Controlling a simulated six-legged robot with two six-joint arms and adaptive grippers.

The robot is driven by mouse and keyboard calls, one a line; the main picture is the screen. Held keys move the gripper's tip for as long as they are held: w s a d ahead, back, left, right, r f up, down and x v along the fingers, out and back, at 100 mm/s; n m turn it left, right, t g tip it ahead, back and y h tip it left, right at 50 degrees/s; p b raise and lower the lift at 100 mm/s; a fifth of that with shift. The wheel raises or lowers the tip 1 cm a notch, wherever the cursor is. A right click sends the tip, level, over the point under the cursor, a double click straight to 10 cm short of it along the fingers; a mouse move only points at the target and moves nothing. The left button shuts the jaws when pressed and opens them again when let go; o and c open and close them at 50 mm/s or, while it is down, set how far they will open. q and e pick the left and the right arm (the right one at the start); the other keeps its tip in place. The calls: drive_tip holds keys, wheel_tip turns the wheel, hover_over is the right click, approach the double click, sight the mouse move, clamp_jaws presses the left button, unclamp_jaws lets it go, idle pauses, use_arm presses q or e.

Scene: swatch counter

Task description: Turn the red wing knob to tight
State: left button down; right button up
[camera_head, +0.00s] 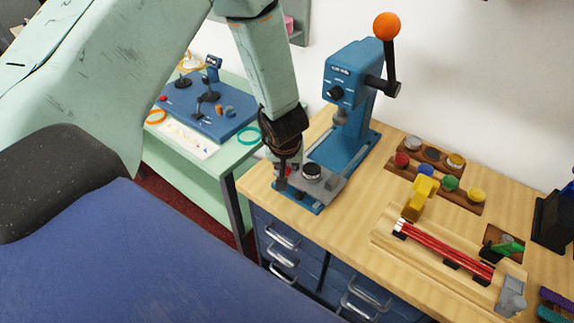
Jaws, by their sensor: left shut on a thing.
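The blue press (348,85) stands at the back of the wooden counter, with its lever and orange ball raised. A grey plate (325,186) with a dark round die (312,171) sits low at its front. A bit of the red wing knob (289,171) shows at the left of this plate. My left gripper (284,178) reaches down onto it from above and is shut on it. Its fingers and wrist hide most of the knob, so I cannot tell its turn angle. My right gripper is out of view.
On the counter (355,210), wooden trays with coloured round pieces (450,183), a yellow clamp (420,197) and a wooden jig with red rods (447,250) stand to the right. A green side table (185,165) with a blue board (207,115) is behind left.

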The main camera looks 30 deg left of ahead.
use_arm(q)
drive_tip(key=m+h, duration=0.1)
drive_tip(key=m, duration=0.1)
drive_tip(key=m+h, duration=0.1)
drive_tip(key=m, duration=0.2)
drive_tip(key=shift+s+a, duration=0.15)
drive_tip(key=shift+a, duration=0.05)
drive_tip(key=shift+a+m+h, duration=0.1)
drive_tip(key=shift+m+h, duration=0.3)
drive_tip(key=shift+m, duration=0.7)
drive_tip(key=shift+m+h+b, duration=0.3)
drive_tip(key=shift+m, duration=1)
drive_tip(key=c, duration=1.4)
unclamp_jaws()
drive_tip(key=shift+a, duration=0.1)
